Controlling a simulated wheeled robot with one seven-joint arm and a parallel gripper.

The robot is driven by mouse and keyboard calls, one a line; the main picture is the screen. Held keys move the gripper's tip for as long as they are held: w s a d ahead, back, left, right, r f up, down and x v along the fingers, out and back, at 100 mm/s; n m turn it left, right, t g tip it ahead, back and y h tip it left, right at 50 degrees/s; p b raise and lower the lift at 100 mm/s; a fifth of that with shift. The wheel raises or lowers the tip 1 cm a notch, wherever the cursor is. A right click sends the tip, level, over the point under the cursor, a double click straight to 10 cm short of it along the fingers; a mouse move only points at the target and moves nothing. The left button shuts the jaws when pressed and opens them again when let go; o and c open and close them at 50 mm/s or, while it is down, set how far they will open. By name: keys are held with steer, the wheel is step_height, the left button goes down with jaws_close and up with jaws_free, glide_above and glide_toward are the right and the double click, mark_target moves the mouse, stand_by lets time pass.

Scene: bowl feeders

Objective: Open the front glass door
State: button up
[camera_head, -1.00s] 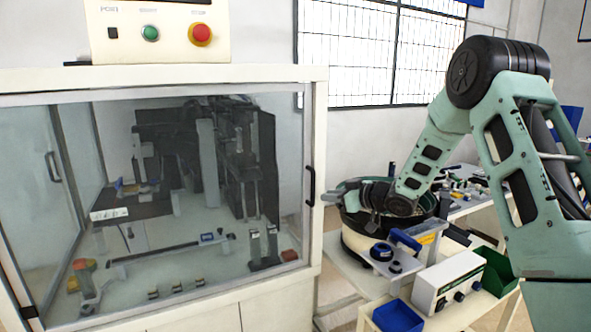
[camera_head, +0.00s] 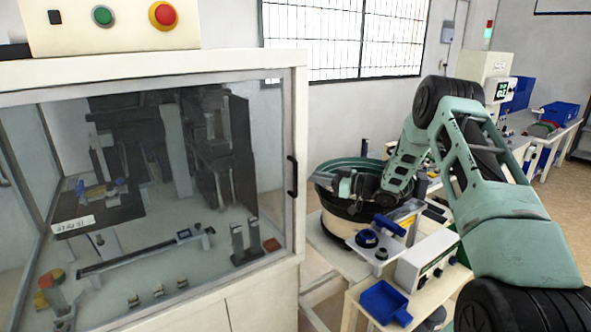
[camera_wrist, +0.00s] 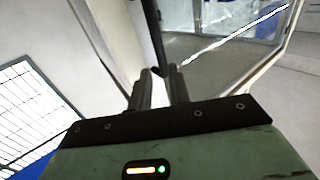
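The front glass door (camera_head: 150,220) is a large clear pane in a grey frame on the white cabinet. It looks closed. Its black vertical handle (camera_head: 292,176) is on the right side of the frame. In the wrist view a dark bar, which looks like the handle (camera_wrist: 155,35), runs down to just beyond my fingertips. My gripper (camera_wrist: 161,75) shows two dark fingers with a gap between them and nothing held. In the head view my gripper (camera_head: 342,186) is right of the handle, apart from it, in front of the bowl feeder.
A green-rimmed bowl feeder (camera_head: 336,205) stands on a white table right of the cabinet, close to my arm. A blue bin (camera_head: 386,302) and a white control box (camera_head: 425,258) are in front of it. A control panel (camera_head: 130,22) sits on top of the cabinet.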

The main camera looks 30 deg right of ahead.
steer(key=p, duration=0.2)
glide_above(296, 193)
steer(key=shift+w+d, duration=0.15)
steer(key=shift+w, duration=0.25)
jaws_close()
